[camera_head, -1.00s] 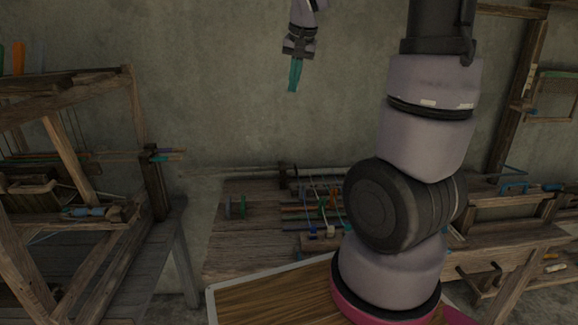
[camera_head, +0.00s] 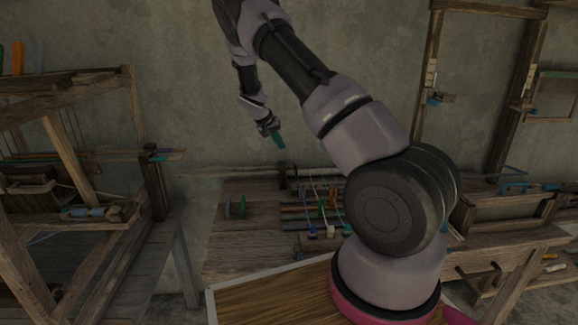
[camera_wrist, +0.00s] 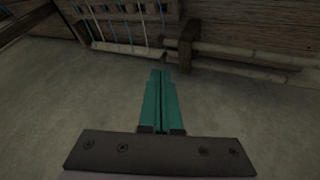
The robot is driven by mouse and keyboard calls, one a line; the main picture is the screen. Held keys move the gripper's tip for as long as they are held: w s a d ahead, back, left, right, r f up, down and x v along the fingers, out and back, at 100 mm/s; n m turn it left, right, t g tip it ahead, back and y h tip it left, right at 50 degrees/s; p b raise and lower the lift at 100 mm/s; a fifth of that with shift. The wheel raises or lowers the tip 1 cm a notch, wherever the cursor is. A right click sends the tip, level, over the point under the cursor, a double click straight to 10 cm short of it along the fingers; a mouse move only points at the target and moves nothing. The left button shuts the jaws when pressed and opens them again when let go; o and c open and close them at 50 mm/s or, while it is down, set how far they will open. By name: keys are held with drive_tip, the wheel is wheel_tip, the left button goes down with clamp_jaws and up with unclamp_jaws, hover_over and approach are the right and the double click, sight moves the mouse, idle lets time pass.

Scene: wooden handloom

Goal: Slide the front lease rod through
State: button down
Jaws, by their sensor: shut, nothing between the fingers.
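My gripper (camera_head: 280,142) is high in front of the wall, above the back edge of the middle bench. Its teal fingers are shut with nothing between them, and it also shows in the wrist view (camera_wrist: 160,74). Several thin rods (camera_head: 300,208) lie across the middle bench, with cords and coloured pieces over them. In the wrist view a pale rod (camera_wrist: 128,48) hangs below several cords. Another pale pole (camera_wrist: 250,52) runs right from a dark post (camera_wrist: 187,48). I cannot tell which is the front lease rod. My gripper is apart from all of them.
A wooden loom frame (camera_head: 60,130) stands at the left, with coloured rods (camera_head: 165,154) sticking out from it. A wooden rack (camera_head: 510,215) is at the right. The wall space around my gripper is clear.

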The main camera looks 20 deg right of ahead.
drive_tip(key=shift+n+h, duration=0.4)
drive_tip(key=shift+w+f, duration=0.3)
drive_tip(key=shift+f, duration=0.35)
drive_tip(key=shift+w+f, duration=0.3)
drive_tip(key=shift+f, duration=0.35)
drive_tip(key=shift+w+f, duration=0.3)
drive_tip(key=shift+f, duration=0.35)
drive_tip(key=shift+a, duration=0.1)
drive_tip(key=x, duration=1)
drive_tip(key=s+d, duration=0.3)
drive_tip(key=d, duration=0.8)
drive_tip(key=s+d, duration=0.3)
drive_tip(key=d, duration=0.9)
drive_tip(key=s+d, duration=0.3)
drive_tip(key=d, duration=0.9)
drive_tip(key=shift+s+d, duration=0.2)
drive_tip(key=shift+s, duration=0.05)
